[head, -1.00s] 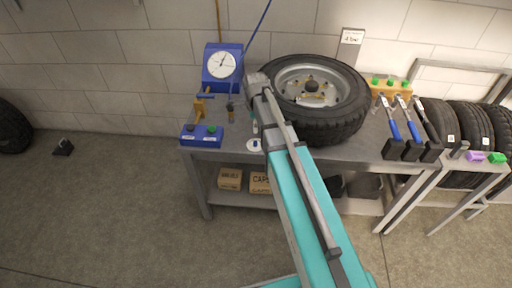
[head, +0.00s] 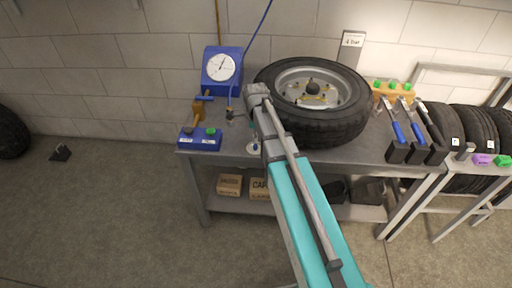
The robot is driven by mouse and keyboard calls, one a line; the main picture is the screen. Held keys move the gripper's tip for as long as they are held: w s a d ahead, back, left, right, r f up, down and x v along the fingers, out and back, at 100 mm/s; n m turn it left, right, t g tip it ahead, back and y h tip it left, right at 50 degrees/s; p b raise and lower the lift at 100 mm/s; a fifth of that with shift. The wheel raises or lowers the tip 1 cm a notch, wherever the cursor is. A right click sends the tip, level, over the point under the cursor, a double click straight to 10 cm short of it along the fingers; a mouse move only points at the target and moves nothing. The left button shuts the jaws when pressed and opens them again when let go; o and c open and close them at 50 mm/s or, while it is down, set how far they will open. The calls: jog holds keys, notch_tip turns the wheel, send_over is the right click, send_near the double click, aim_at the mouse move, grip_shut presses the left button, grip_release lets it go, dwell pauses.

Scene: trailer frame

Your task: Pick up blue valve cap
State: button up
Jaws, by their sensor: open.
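A small white dish (head: 251,149) lies on the workbench, left of the tire and partly behind my arm. A tiny blue spot (head: 256,144) shows at the dish; it may be the blue valve cap, but it is too small to be sure. My gripper (head: 254,132) is at the far end of my arm, over the bench close to the dish. It is mostly hidden behind my arm's grey end link. The jaws are open; I cannot see whether anything is between them.
A tire on a rim (head: 314,98) lies right of my arm. A blue gauge (head: 221,67) and a blue box with labelled knobs (head: 200,140) stand left. Blue-handled tools (head: 397,131) are at the right. Cardboard boxes (head: 229,185) sit on the lower shelf.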

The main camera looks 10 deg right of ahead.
aim_at(255, 145)
jog(key=shift+s+f+b, duration=0.1)
jog(key=shift+f+b, duration=2.5)
jog(key=c, duration=0.6)
